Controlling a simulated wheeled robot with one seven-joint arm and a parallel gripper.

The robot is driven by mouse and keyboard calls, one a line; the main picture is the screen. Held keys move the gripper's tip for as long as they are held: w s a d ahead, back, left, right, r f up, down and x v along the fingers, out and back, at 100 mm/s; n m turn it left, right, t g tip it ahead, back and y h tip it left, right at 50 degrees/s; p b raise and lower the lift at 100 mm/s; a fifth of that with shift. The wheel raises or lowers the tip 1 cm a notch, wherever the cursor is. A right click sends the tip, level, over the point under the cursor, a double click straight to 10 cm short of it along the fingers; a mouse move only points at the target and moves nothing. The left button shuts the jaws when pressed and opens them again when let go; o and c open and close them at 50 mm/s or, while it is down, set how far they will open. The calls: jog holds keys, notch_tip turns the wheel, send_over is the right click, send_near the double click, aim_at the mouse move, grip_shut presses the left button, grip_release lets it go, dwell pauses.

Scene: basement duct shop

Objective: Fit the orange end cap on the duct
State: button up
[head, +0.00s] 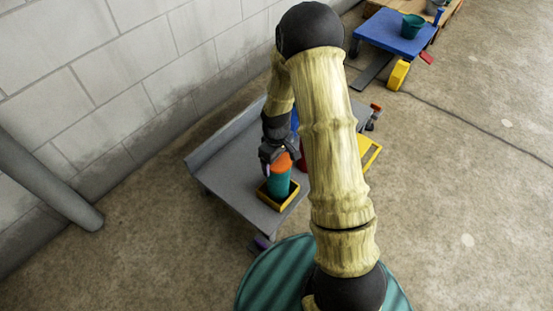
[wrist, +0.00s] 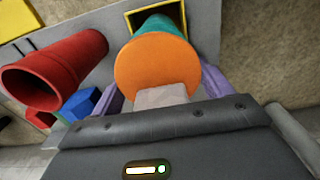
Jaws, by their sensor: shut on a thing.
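The orange end cap (head: 283,162) is at the top of the teal duct (head: 279,185); I cannot tell whether it is seated or just above. The duct stands upright in a yellow-rimmed dark holder (head: 266,196) on a grey bench. My gripper (head: 280,157) is shut on the cap. In the wrist view the cap (wrist: 157,68) shows as a round orange disc between the purple fingers, covering most of the duct (wrist: 160,24). The holder (wrist: 178,12) shows behind it.
A red tube (wrist: 60,68) and a blue block (wrist: 80,104) lie left of the cap in the wrist view. A grey bench (head: 226,165) stands by the block wall. A blue cart (head: 390,32) with a green bucket (head: 412,26) is far off. Floor at right is mostly clear.

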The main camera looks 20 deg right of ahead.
jog(key=o, duration=0.7)
notch_tip(320, 180, up, 11)
jog(key=p, duration=1)
jog(key=shift+p, duration=0.4)
dwell(0.4)
